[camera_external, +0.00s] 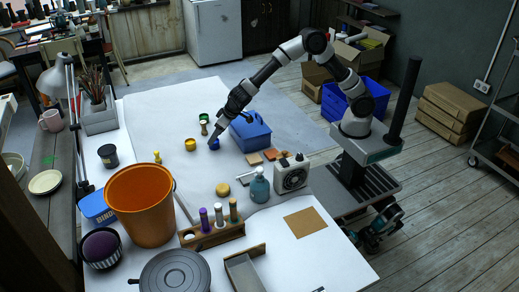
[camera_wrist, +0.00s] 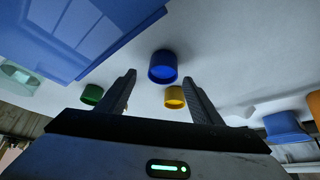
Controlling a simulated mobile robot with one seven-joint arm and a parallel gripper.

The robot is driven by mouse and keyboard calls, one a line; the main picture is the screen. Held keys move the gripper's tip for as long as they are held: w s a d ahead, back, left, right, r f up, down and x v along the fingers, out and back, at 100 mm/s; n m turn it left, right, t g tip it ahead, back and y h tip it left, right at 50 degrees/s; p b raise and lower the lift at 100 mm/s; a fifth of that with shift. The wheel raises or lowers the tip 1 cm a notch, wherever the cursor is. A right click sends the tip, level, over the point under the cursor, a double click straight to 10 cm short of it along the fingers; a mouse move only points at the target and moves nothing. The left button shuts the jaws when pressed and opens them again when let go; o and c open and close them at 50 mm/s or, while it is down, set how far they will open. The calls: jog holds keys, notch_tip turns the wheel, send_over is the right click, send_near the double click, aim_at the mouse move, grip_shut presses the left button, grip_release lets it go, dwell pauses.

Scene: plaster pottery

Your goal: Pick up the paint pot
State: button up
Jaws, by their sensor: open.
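Three small paint pots stand on the white table: a blue one (camera_external: 214,146), a yellow one (camera_external: 190,145) and a green one (camera_external: 204,116). My gripper (camera_external: 212,138) points down at the blue pot. In the wrist view my gripper (camera_wrist: 160,80) is open and empty, and the blue pot (camera_wrist: 163,70) appears between the fingertips. I cannot tell how much gap lies between them. The yellow pot (camera_wrist: 174,98) appears near one finger and the green pot (camera_wrist: 92,94) outside the other.
A blue lidded box (camera_external: 250,134) stands close to the right of the pots, and fills the upper left of the wrist view (camera_wrist: 85,30). An orange bucket (camera_external: 140,205), a teal bottle (camera_external: 259,188) and a wooden bottle rack (camera_external: 212,235) stand nearer the camera. The table behind the pots is clear.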

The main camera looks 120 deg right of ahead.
jog(key=x, duration=0.3)
jog(key=shift+w+a+f, duration=0.15)
jog(key=shift+f, duration=0.3)
jog(key=c, duration=1.2)
jog(key=shift+o, duration=0.2)
jog(key=shift+r, duration=0.1)
